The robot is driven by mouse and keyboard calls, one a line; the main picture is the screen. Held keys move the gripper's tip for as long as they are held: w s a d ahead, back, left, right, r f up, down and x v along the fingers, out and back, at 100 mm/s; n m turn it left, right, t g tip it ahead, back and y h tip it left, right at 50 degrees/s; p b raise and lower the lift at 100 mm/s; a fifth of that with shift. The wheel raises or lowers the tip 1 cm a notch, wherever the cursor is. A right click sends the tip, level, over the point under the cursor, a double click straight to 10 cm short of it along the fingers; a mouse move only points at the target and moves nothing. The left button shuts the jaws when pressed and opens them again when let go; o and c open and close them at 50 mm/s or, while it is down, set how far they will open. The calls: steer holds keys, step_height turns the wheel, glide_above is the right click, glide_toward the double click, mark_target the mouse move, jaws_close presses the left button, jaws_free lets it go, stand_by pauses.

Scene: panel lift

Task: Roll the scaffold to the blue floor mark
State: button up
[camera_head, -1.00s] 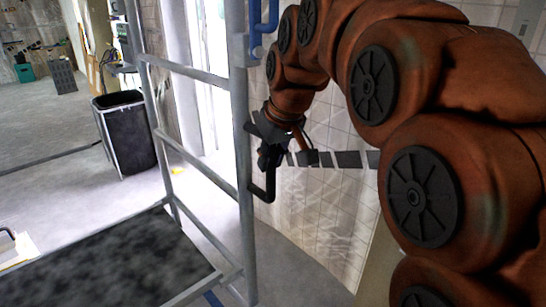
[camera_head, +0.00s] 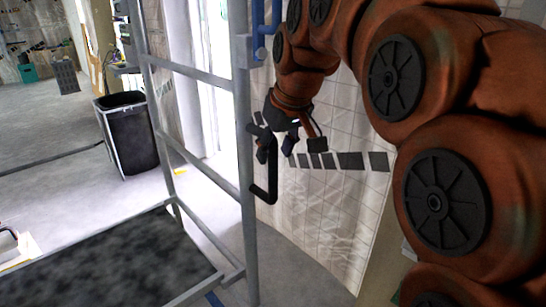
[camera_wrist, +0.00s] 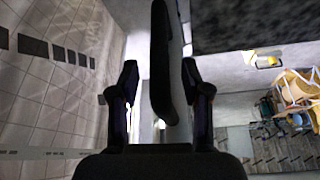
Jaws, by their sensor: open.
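The scaffold is a grey tube frame (camera_head: 245,130) with a dark speckled platform (camera_head: 110,262) in the head view. A black handle (camera_head: 271,172) sticks out from its right post. My gripper (camera_head: 276,154) is open at the upper part of the handle, its fingers spread. In the wrist view, the dark handle (camera_wrist: 161,65) shows between the two open fingers (camera_wrist: 163,95), with gaps on both sides. A small blue strip (camera_head: 214,299) shows on the floor below the platform's right corner; most of it is hidden, and I cannot tell if it is the blue floor mark.
A black bin (camera_head: 128,135) stands on the floor behind the scaffold. A tiled wall (camera_head: 325,215) with a row of dark squares is close to the right. A blue bracket (camera_head: 265,28) sits on the upper right post. Open floor (camera_head: 45,130) lies at the back left.

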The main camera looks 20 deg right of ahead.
steer(key=v, duration=0.9)
stand_by(0.6)
steer(key=s+a+f+g+p, duration=0.3)
steer(key=s+f+p, duration=0.2)
steer(key=s+f, duration=0.5)
steer(key=s+a+f+m+g+p, duration=0.1)
steer(key=s+a+f+g+p, duration=0.2)
steer(key=s+f, duration=0.8)
steer(key=shift+s+a+p, duration=0.15)
steer(key=shift+s+p, duration=0.6)
steer(key=shift+p, duration=0.35)
steer(key=shift+f, duration=0.15)
steer(key=shift+c, duration=0.5)
steer(key=shift+a, duration=0.15)
